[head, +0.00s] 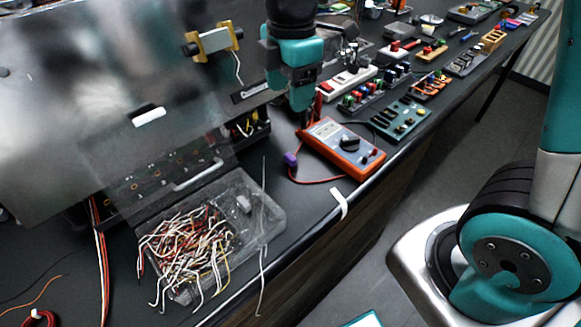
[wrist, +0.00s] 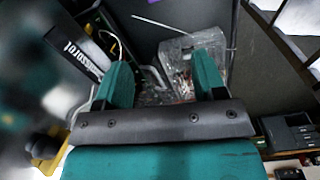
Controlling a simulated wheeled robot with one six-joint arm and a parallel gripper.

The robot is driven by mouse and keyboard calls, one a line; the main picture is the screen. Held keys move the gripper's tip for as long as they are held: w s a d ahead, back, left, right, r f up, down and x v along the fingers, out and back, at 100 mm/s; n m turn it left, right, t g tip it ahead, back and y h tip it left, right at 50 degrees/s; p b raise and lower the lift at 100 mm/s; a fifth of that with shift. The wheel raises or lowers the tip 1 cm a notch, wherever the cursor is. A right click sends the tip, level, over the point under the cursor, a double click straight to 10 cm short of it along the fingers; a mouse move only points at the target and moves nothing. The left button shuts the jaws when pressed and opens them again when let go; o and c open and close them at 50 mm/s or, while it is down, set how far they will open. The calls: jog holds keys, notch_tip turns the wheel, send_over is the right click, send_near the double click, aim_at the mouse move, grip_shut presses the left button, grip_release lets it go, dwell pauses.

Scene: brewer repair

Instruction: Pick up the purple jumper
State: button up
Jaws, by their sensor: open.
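The purple jumper (head: 290,159) lies on the dark bench in the head view, just left of the orange multimeter. A small purple patch (wrist: 152,2), likely the same jumper, is cut off by the top edge of the wrist view. My gripper (head: 303,106) points down above the bench, behind and above the jumper in the head view, and apart from it. In the wrist view my gripper (wrist: 162,72) has its two teal fingers spread, with nothing held between them.
An orange multimeter (head: 343,147) with a red lead lies beside the jumper. A clear bin (head: 263,203) of loose wires stands in front, near the bench edge. A large grey panel (head: 60,110) rises at left. Circuit boards (head: 400,118) and tools line the bench at right.

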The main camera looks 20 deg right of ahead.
jog(key=w+f+n, duration=0.1)
jog(key=p, duration=0.1)
send_near(290, 156)
jog(key=f, duration=0.5)
jog(key=shift+w+a+f, duration=0.2)
jog(key=shift+f, duration=0.1)
jog(key=shift+s+d+f+p, duration=0.1)
jog(key=shift+f+p, duration=0.35)
jog(key=shift+f, duration=0.85)
jog(key=shift+s+f+p, duration=0.1)
jog(key=shift+f+p, duration=0.3)
jog(key=shift+f, duration=0.95)
jog(key=c, duration=1)
